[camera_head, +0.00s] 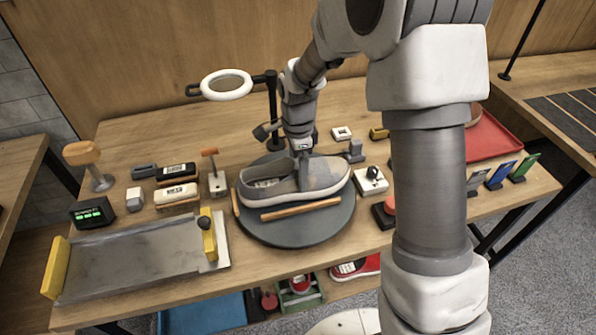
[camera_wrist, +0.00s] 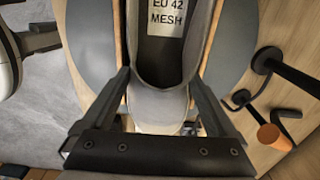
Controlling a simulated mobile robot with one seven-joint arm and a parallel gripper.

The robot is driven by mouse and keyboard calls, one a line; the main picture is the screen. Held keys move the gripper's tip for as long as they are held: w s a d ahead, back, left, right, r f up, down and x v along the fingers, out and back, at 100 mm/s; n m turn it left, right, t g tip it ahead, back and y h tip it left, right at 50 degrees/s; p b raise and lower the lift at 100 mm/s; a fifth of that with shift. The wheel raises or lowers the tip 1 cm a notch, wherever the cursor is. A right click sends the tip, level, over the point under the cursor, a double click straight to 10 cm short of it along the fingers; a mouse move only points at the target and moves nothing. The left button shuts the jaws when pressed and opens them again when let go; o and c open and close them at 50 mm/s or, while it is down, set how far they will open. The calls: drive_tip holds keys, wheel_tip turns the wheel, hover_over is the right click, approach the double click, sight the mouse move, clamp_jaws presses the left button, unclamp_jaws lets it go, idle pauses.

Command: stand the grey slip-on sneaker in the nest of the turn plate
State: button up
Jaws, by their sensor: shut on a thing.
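The grey slip-on sneaker (camera_head: 322,175) is level and sole down over the dark round turn plate (camera_head: 300,236), its toe to the right. A wooden rail (camera_head: 300,208) of the nest runs along its near side. In the wrist view, the sneaker (camera_wrist: 160,106) shows an insole label reading "EU 42 MESH", with wooden strips along both sides. My gripper (camera_head: 304,172) comes down from above and is shut on the sneaker. In the wrist view, my gripper (camera_wrist: 160,82) has a finger on each side of the shoe. I cannot tell whether the sole touches the plate.
A ring lamp (camera_head: 227,84) on a black stand is behind the plate. Brushes and boxes (camera_head: 176,194) lie left of it, a metal tray (camera_head: 135,262) front left. A white switch box (camera_head: 370,180) is close on the right. A red tray (camera_head: 490,138) lies further right.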

drive_tip(key=shift+f, duration=0.65)
drive_tip(key=shift+f, duration=0.15)
drive_tip(key=o, duration=1.4)
drive_tip(key=shift+c, duration=0.2)
